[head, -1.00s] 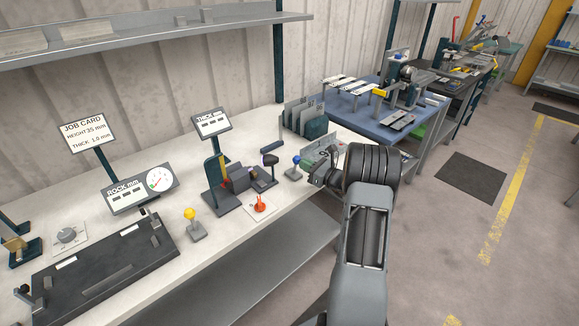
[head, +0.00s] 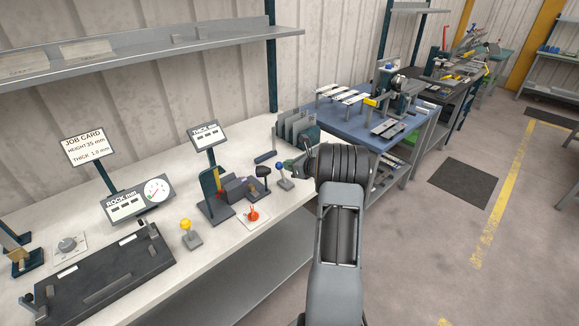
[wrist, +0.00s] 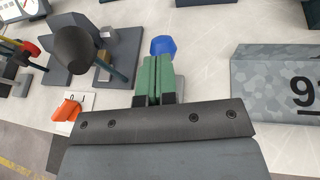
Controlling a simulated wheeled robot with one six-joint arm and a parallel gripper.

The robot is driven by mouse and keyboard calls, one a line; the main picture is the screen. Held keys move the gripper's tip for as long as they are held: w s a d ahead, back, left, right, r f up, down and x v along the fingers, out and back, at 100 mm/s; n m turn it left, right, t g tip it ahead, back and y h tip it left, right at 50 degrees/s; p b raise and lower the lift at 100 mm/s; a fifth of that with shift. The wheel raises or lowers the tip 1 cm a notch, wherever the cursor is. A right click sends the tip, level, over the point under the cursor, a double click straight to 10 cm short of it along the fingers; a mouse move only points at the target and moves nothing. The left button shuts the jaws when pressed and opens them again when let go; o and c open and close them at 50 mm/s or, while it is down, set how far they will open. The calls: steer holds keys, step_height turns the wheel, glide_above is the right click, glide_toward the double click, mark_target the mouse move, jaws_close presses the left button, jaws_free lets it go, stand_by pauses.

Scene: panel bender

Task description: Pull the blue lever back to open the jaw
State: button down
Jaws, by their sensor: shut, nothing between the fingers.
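The blue lever (head: 281,167) has a round blue knob on a short stem and a small grey base, near the front edge of the white bench. In the wrist view its blue knob (wrist: 162,45) shows just beyond my fingertips, with the stem mostly hidden. My gripper (head: 297,168) is just right of the lever in the head view. In the wrist view its green fingers (wrist: 153,75) are together and empty; I cannot tell whether they touch the knob. A dark device with an upright plate (head: 212,190) stands left of the lever; I cannot identify its jaw for certain.
A black-knobbed lever (head: 263,172) stands close left of the blue one. An orange-red knob (head: 253,215) and a yellow-knobbed lever (head: 187,226) are further left. A grey speckled block marked with digits (wrist: 280,80) lies right of my fingers. Upright plates (head: 297,130) stand behind.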

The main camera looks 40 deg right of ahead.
steer(key=shift+r+p, duration=0.3)
steer(key=shift+r, duration=0.45)
steer(key=s+d+r, duration=0.3)
steer(key=s+r, duration=0.6)
steer(key=s, duration=0.1)
steer(key=shift+d, duration=0.4)
